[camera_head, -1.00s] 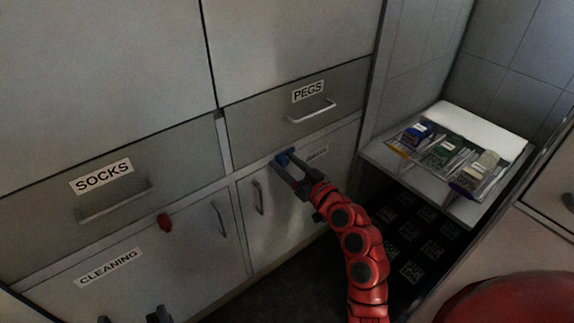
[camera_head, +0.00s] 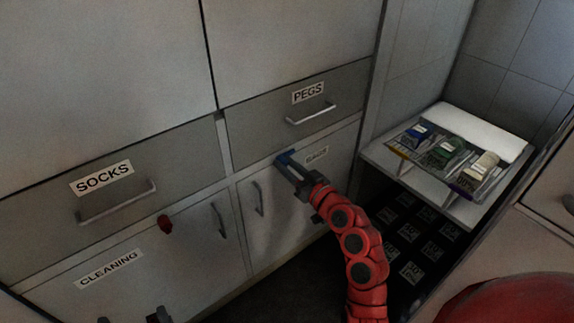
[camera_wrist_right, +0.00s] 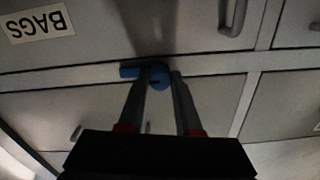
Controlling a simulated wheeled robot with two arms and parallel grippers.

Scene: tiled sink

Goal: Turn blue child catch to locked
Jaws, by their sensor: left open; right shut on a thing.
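The blue catch (camera_head: 283,156) sits on the frame strip above the BAGS door (camera_head: 285,210), under the PEGS drawer. My right gripper (camera_head: 288,166) reaches it from the front and is shut on it, hiding part of it in the head view. In the right wrist view, the catch's round knob (camera_wrist_right: 159,76) lies between the two fingertips. Its short blue lever (camera_wrist_right: 130,71) points left there, along the strip. My left gripper (camera_head: 135,317) shows only as dark fingertips, apart and empty, at the bottom edge below the CLEANING label.
A red catch (camera_head: 165,224) sits above the CLEANING door (camera_head: 150,265). The SOCKS drawer (camera_head: 50,215) and PEGS drawer (camera_head: 270,110) look closed. At right, a shelf (camera_head: 380,155) carries a tray of small labelled boxes (camera_head: 445,150). Dark floor (camera_head: 285,295) lies open before the cabinet.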

